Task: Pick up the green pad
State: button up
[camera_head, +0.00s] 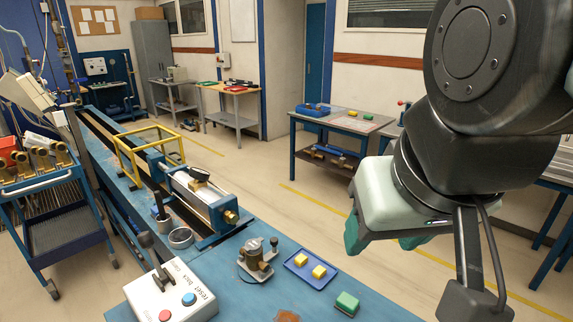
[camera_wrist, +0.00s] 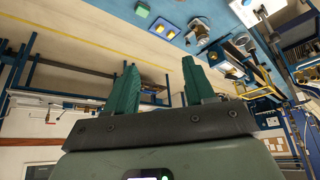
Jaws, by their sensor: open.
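The green pad (camera_head: 347,302) is a small block lying on the blue bench top near its front right edge in the head view. In the wrist view it shows as a small green block (camera_wrist: 143,10) at the top. My gripper (camera_head: 385,238) hangs in the air to the right of the bench, above and apart from the pad. In the wrist view its two green fingers (camera_wrist: 160,75) are spread with nothing between them.
A blue tray (camera_head: 296,272) with two yellow blocks sits just left of the pad. A metal device (camera_head: 257,262) and a white control box (camera_head: 172,296) with buttons stand further left. A brownish object (camera_head: 287,316) lies at the bottom edge. Open floor lies right of the bench.

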dwell(0.4)
jog(key=o, duration=0.7)
jog(key=m+g, duration=0.6)
jog(key=m, duration=0.3)
send_over(348, 300)
notch_tip(348, 300, down, 38)
jog(key=shift+s+d+r, duration=0.1)
jog(key=shift+d, duration=0.05)
jog(key=shift+f, duration=3.1)
